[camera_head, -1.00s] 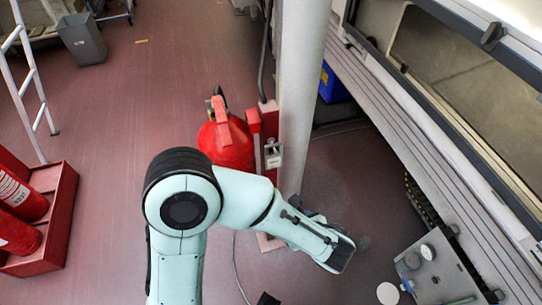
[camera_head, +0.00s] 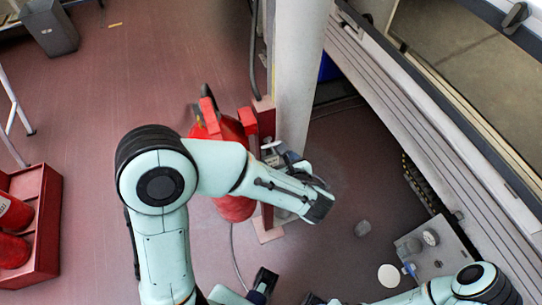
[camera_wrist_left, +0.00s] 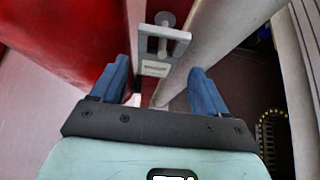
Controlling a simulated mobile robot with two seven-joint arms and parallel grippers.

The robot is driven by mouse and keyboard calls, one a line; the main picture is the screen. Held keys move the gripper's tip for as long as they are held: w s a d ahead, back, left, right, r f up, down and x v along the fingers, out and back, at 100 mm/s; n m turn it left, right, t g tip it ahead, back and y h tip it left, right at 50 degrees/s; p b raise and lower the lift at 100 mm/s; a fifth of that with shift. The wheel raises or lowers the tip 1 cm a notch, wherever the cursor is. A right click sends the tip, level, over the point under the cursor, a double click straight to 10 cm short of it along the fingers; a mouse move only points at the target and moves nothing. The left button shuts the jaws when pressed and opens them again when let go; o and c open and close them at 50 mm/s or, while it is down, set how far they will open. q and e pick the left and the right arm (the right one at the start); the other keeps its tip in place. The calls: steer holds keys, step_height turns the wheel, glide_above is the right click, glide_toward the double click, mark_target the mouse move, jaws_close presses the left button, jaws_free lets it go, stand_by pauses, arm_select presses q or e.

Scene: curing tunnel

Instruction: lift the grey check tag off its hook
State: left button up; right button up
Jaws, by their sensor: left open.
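The grey check tag (camera_wrist_left: 178,36) hangs in the upper middle of the left wrist view, a flat frame with an opening and a pale label plate below. A round grey knob (camera_wrist_left: 166,19) shows at its top, apparently the hook's end. In the head view the tag is small and partly hidden by my left arm, beside the red post. My left gripper (camera_wrist_left: 160,78) is open and empty, its blue fingers either side of and short of the tag. It also shows in the head view (camera_head: 292,160), mostly hidden. My right arm shows at the bottom right; its jaws are not clear.
A red extinguisher (camera_head: 234,207) stands left of the tag, close to my left gripper. A pale column (camera_head: 298,75) rises just behind. The long grey machine (camera_head: 415,130) flanks the right. A red crate (camera_head: 47,225) with cylinders stands left.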

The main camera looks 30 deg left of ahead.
mark_target(271, 153)
arm_select(q)
steer(key=x, duration=0.6)
steer(key=shift+w+a+f, duration=0.15)
steer(key=shift+a, duration=0.1)
steer(key=shift+c, duration=0.3)
steer(key=c, duration=0.6)
